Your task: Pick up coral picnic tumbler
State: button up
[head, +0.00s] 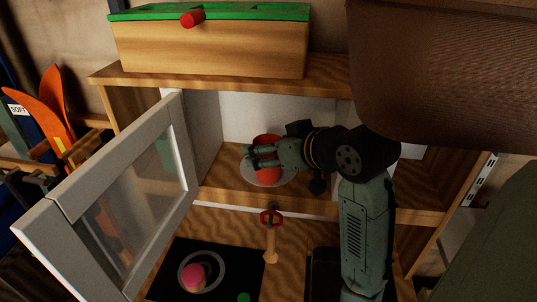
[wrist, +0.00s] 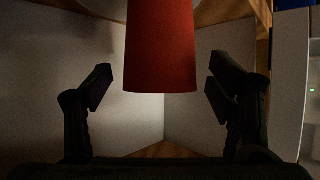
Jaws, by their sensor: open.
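The coral-red tumbler (head: 268,141) stands inside the open cabinet, on or over a pale round plate (head: 279,182). My gripper (head: 253,157) reaches in from the right and covers the tumbler's middle in the head view. In the wrist view the tumbler (wrist: 160,50) comes down from the top edge, between the two dark fingers. The fingers are spread, with a visible gap on each side of the tumbler. The gripper is open and holds nothing. The tumbler's far end is cut off in the wrist view.
A grey-framed glass door (head: 60,232) stands open on the left. A wooden box with a green top (head: 210,45) sits on the shelf above. Below are a red-topped wooden peg (head: 271,240) and a pink ball (head: 193,277). A brown surface (head: 445,85) blocks the upper right.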

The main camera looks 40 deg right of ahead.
jog(key=shift+w+f, duration=0.3)
jog(key=shift+w, duration=0.25)
jog(key=shift+c, duration=0.5)
jog(key=c, duration=1.2)
jog(key=shift+o, duration=0.2)
jog(key=shift+w+r, duration=0.1)
jog(key=shift+r, duration=0.05)
